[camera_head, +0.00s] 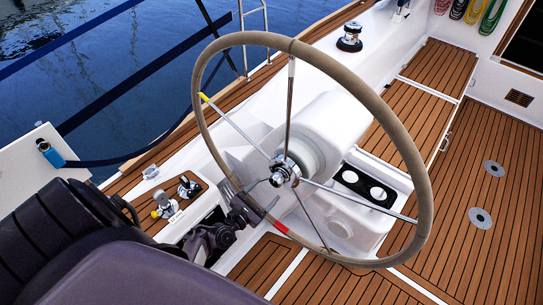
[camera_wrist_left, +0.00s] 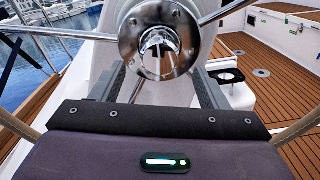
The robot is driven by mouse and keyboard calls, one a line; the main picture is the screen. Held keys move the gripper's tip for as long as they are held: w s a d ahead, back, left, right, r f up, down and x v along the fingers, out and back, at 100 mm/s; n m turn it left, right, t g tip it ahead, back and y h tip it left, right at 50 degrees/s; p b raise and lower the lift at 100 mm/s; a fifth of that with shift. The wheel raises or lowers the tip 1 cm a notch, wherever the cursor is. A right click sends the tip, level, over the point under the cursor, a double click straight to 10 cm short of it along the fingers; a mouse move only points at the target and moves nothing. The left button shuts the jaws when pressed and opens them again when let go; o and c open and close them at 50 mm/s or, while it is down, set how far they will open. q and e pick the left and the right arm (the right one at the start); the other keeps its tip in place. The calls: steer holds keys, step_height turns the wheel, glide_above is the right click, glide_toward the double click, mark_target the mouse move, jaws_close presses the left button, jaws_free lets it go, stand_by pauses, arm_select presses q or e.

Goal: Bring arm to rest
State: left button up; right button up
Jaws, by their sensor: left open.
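The large steering wheel (camera_head: 415,165) stands in the middle of the head view, with a tan rim, thin metal spokes and a chrome hub (camera_head: 284,171). Its rim has a red mark near the bottom, and a yellow mark shows at the upper left. My left gripper (camera_head: 250,198) is at the lower left part of the wheel, near the hub. In the left wrist view the chrome hub (camera_wrist_left: 158,42) is straight ahead. The open fingers of my left gripper (camera_wrist_left: 160,76) lie either side of a spoke below it. Contact cannot be told. My right gripper is not in view.
A white pedestal (camera_head: 325,125) stands behind the wheel, with a cup holder (camera_head: 365,188) at its right. A winch (camera_head: 349,37) is on the far coaming. Levers (camera_head: 188,187) sit at the left. Open teak deck (camera_head: 490,240) lies at the right.

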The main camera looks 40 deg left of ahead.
arm_select(q)
steer(key=shift+s+a, duration=0.1)
steer(key=shift+s, duration=0.95)
steer(key=s+d+f+m+g+h+b, duration=0.1)
steer(key=s+d+f+m+g, duration=0.25)
steer(key=s+f+m, duration=0.35)
steer(key=s+d+f+m+g+b, duration=0.1)
steer(key=s+d+f+m+g, duration=0.2)
steer(key=f+m, duration=0.45)
steer(key=s+d+f+m+g+h+b, duration=0.1)
steer(key=s+d+f+m+g, duration=0.35)
steer(key=f, duration=0.45)
steer(key=s+f+m+g+y, duration=0.1)
steer(key=s+f+m+g, duration=0.1)
steer(key=s+m, duration=0.3)
steer(key=s+f+m+g+y, duration=0.1)
steer(key=s+f+m, duration=0.3)
steer(key=s, duration=0.4)
steer(key=s+f+m+g+y+b, duration=0.1)
steer(key=s+f+m+g, duration=0.2)
steer(key=s+m, duration=0.3)
steer(key=shift+s+a+f+y, duration=0.25)
steer(key=shift+s+y, duration=0.05)
steer(key=shift+s, duration=0.35)
